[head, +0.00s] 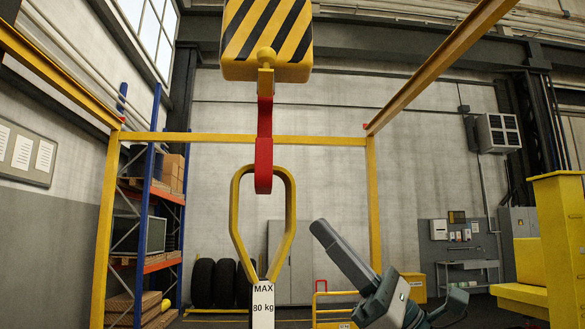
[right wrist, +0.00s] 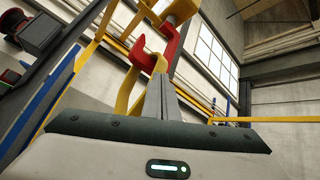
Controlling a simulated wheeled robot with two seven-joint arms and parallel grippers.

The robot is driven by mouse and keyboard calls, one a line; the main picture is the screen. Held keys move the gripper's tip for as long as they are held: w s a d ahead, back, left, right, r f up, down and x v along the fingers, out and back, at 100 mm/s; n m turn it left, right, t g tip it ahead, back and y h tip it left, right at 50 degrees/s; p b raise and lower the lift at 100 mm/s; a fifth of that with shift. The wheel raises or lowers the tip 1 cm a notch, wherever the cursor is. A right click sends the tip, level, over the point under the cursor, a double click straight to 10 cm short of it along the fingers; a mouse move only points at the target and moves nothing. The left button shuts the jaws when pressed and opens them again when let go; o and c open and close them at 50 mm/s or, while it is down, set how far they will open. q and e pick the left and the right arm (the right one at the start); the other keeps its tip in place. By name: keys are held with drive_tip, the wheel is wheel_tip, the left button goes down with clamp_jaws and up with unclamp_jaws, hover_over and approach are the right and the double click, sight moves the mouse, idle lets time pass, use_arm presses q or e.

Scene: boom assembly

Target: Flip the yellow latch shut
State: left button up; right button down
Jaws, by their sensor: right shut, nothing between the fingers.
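A red hook (head: 264,140) hangs below a yellow-and-black striped block (head: 267,40). A yellow piece (head: 266,60) with a rounded knob sits at the top of the hook; I cannot tell for sure whether it is the latch or how it is set. A yellow ring (head: 236,222) hangs in the hook's bowl. My right gripper (head: 322,232) is shut and empty, right of the ring and below the hook, pointing up and left. The right wrist view shows its fingers (right wrist: 160,97) together, with the red hook (right wrist: 143,55) beyond them. My left gripper is out of view.
A white "MAX 80 kg" label (head: 263,305) is on the load under the ring. A yellow frame (head: 375,200) stands around the area. A blue shelf (head: 150,215) and tyres (head: 213,283) are behind. The air right of the hook is open.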

drive_tip(key=s+a+r+n+g+h, duration=0.1)
drive_tip(key=s+a+r+n+g, duration=0.2)
drive_tip(key=s+r+n+g, duration=0.4)
drive_tip(key=n+t+h, duration=0.5)
drive_tip(key=n+t, duration=0.2)
approach(266, 72)
wheel_tip(266, 72, down, 3)
drive_tip(key=w+a, duration=0.2)
drive_tip(key=a, duration=0.1)
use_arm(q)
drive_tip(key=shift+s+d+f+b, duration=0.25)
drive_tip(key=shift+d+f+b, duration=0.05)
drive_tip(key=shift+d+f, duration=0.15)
use_arm(e)
drive_tip(key=s+d+r+t+h, duration=0.2)
drive_tip(key=d+r+t+h, duration=0.1)
drive_tip(key=r, duration=0.4)
drive_tip(key=d+t, duration=0.1)
drive_tip(key=t, duration=0.1)
drive_tip(key=shift+s+d+t+h, duration=0.3)
drive_tip(key=shift+s+d+t, duration=0.1)
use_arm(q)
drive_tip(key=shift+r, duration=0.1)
use_arm(e)
drive_tip(key=shift+r, duration=0.15)
